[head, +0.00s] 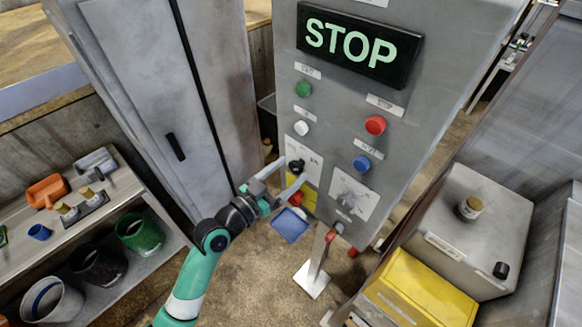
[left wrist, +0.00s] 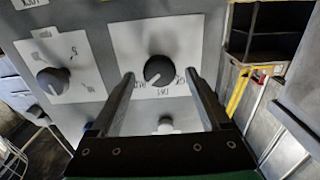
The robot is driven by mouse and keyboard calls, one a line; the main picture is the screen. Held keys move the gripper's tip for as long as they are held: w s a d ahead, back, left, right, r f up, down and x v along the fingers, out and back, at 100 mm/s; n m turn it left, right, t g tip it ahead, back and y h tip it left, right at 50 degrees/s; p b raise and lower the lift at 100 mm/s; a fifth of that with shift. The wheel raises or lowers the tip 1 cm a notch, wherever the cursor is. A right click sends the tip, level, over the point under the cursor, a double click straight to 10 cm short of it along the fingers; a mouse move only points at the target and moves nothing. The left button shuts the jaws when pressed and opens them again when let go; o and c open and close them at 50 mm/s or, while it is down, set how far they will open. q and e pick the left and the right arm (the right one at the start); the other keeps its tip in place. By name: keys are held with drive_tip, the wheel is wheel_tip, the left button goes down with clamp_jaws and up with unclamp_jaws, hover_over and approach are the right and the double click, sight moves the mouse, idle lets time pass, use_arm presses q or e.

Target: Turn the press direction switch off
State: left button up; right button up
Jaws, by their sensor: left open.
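The grey control panel (head: 330,95) carries a black rotary switch (head: 297,166) on a white plate, at its lower left. A second rotary switch (head: 347,198) sits on another white plate to the right and lower. My left gripper (head: 291,172) is open at the black switch. In the left wrist view, the black switch (left wrist: 159,70) lies between the fingertips of my left gripper (left wrist: 160,76), with gaps on both sides. The second switch (left wrist: 53,80) is to the left there. The switch lettering appears upside down and is hard to read. My right gripper is not in view.
Above the switches are green (head: 304,89), white (head: 302,128), red (head: 375,125) and blue (head: 362,163) buttons and a lit STOP display (head: 360,44). A red button (head: 296,199) sits just below my gripper. A shelf with bins stands left; a yellow box (head: 420,290) stands lower right.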

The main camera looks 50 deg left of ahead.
use_arm(q)
drive_tip(key=shift+w, duration=0.5)
clamp_jaws()
drive_tip(key=shift+n, duration=0.3)
drive_tip(key=n+p, duration=0.1)
drive_tip(key=n, duration=0.3)
drive_tip(key=shift+a+r+p, duration=0.1)
drive_tip(key=shift+a+p, duration=0.05)
drive_tip(key=shift+p, duration=0.2)
drive_tip(key=shift+n+p, duration=0.85)
drive_tip(key=shift+n, duration=1.75)
